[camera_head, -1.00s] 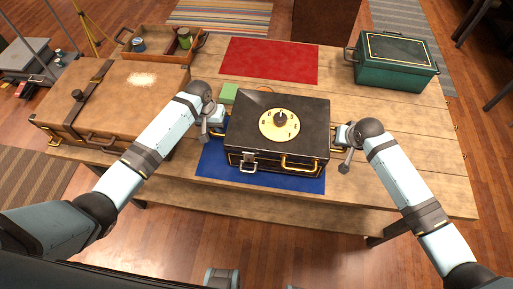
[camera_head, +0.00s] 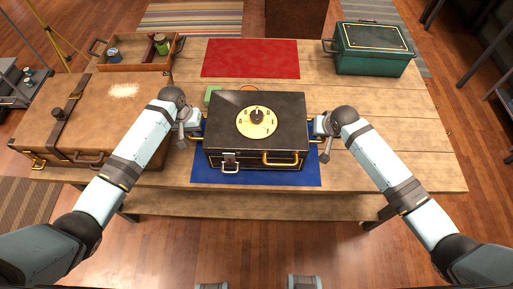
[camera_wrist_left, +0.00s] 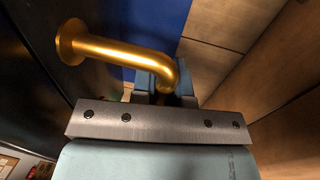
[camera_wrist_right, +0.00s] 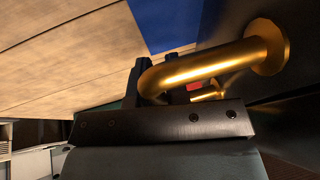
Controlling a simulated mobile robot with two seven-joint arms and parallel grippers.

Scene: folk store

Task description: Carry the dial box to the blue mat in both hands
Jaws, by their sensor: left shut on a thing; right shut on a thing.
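The dial box (camera_head: 284,110) is black with brass handles, a front latch and a cream round dial on its lid. It is level and over the blue mat (camera_head: 256,177), whose front strip and side edges show around it. I cannot tell whether the box touches the mat. My left gripper (camera_head: 201,125) is at the box's left side, shut on a brass side handle (camera_wrist_left: 115,50). My right gripper (camera_head: 315,127) is at the right side, shut on the other brass handle (camera_wrist_right: 205,66).
A red mat (camera_head: 250,58) lies behind the box. A green block (camera_head: 212,94) is near its back left corner. A brown suitcase (camera_head: 95,115) and a wooden tray (camera_head: 130,66) are at left, a green chest (camera_head: 372,55) at back right. The table's right side is bare.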

